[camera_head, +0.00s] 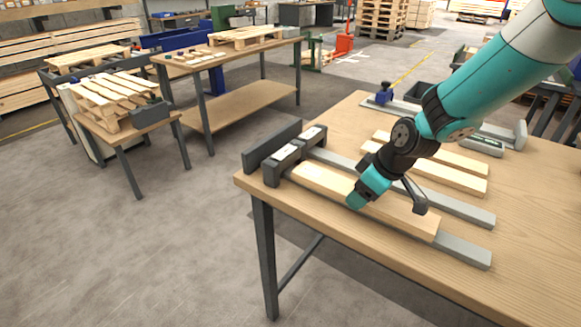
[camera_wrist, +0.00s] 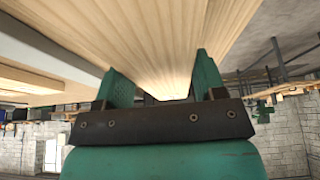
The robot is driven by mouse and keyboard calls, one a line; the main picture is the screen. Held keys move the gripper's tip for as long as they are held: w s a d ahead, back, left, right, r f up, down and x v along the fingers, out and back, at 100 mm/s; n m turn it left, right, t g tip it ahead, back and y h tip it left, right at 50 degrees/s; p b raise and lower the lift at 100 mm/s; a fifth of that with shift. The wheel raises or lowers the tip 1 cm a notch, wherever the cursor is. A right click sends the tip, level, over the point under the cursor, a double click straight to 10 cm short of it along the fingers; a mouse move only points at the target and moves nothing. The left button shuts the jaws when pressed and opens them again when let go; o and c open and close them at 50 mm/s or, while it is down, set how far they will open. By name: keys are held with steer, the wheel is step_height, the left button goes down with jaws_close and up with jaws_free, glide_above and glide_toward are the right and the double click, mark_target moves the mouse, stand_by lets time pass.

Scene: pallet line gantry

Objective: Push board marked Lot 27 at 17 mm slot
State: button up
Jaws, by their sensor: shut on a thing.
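A pale wooden board (camera_head: 318,180) lies flat on the workbench between two grey rails, one behind (camera_head: 460,211) and one in front (camera_head: 465,252). Its left end is at the dark grey slotted gauge (camera_head: 286,160), which has white labels; I cannot tell if it is inside a slot. No lot mark or slot size is readable. My gripper (camera_head: 366,196) reaches down over the board's middle and is shut on it. In the wrist view the teal fingers (camera_wrist: 163,80) stand on either side of the board (camera_wrist: 150,40).
More pale boards (camera_head: 440,175) lie behind the rear rail. A grey fixture with a blue clamp (camera_head: 384,95) stands farther back. The bench (camera_head: 510,195) is clear at the right. Other benches with pallets (camera_head: 110,95) stand across the floor at left.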

steer(key=shift+s+d+f, duration=0.25)
steer(key=shift+s+d, duration=0.3)
steer(key=shift+d, duration=0.05)
steer(key=o, duration=1.1)
steer(key=shift+w+r, duration=0.1)
steer(key=shift+r, duration=0.05)
steer(key=shift+r, duration=0.15)
steer(key=v, duration=1.6)
steer(key=s+a+r+m+g, duration=0.1)
steer(key=s+a, duration=0.1)
steer(key=s, duration=0.5)
steer(key=s+a+r+m+g+p, duration=0.1)
steer(key=s+a, duration=0.1)
steer(key=s, duration=0.6)
steer(key=s+a+r+m+p, duration=0.1)
steer(key=s+a+r, duration=0.1)
steer(key=s, duration=0.6)
steer(key=shift+a+m+g, duration=0.4)
steer(key=shift+a, duration=0.15)
